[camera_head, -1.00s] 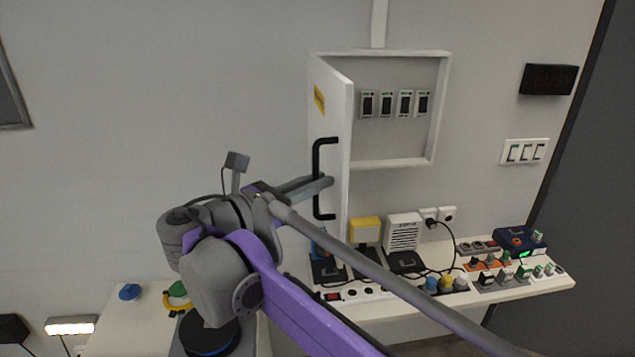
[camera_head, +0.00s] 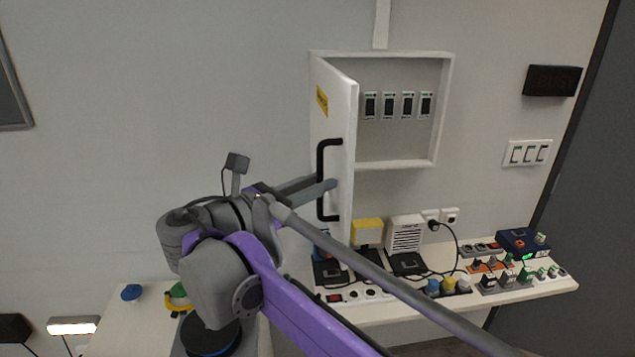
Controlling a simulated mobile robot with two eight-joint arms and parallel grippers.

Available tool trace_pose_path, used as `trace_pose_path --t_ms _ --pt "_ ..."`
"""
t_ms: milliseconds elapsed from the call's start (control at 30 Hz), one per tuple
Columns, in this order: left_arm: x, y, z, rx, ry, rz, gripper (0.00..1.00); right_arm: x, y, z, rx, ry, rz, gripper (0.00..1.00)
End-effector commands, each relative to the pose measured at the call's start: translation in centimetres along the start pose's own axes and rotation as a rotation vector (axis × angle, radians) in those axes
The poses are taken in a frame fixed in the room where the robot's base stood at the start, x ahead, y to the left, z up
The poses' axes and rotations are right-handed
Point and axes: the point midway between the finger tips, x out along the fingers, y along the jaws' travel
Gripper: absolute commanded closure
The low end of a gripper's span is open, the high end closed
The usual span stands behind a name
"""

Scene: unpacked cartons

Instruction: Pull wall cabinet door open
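The white wall cabinet (camera_head: 445,120) hangs on the grey wall. Its door (camera_head: 341,112) is hinged on the left and stands wide open, jutting out from the wall. The door carries a yellow label and a black bar handle (camera_head: 321,165). A row of several breakers shows inside the cabinet. My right gripper (camera_head: 325,186) reaches from the left to the handle, its two long grey fingers lying at the handle's bar. I cannot tell whether the fingers touch or squeeze it. My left gripper is not in view.
Below the cabinet, a shelf (camera_head: 395,311) holds a yellow box (camera_head: 368,231), a white speaker-like box (camera_head: 405,233), plugs, cables and several small parts. Another white surface (camera_head: 112,325) with a blue button is at lower left. Wall switches (camera_head: 528,152) are at right.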

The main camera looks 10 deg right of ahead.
Motion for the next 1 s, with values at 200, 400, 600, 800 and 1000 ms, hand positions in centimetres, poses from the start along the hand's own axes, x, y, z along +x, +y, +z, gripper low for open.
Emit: trace_pose_path --t_ms 200,400,600,800,1000 --pt "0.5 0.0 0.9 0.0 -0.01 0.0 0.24 -3.7 0.1 -0.2 -0.001 0.001 0.006 0.73" --pt "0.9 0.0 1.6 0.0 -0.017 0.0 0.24 -7.7 0.1 -0.2 -0.001 0.0 0.005 0.73" --pt "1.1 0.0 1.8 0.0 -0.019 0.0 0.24 -10.0 0.0 -0.1 0.0 -0.001 0.002 0.73" --pt "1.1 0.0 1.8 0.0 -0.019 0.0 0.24 -10.5 0.0 0.0 0.0 -0.001 0.001 0.73" --pt "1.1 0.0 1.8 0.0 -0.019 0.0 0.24 -10.4 0.0 0.0 0.0 -0.001 0.001 0.73"
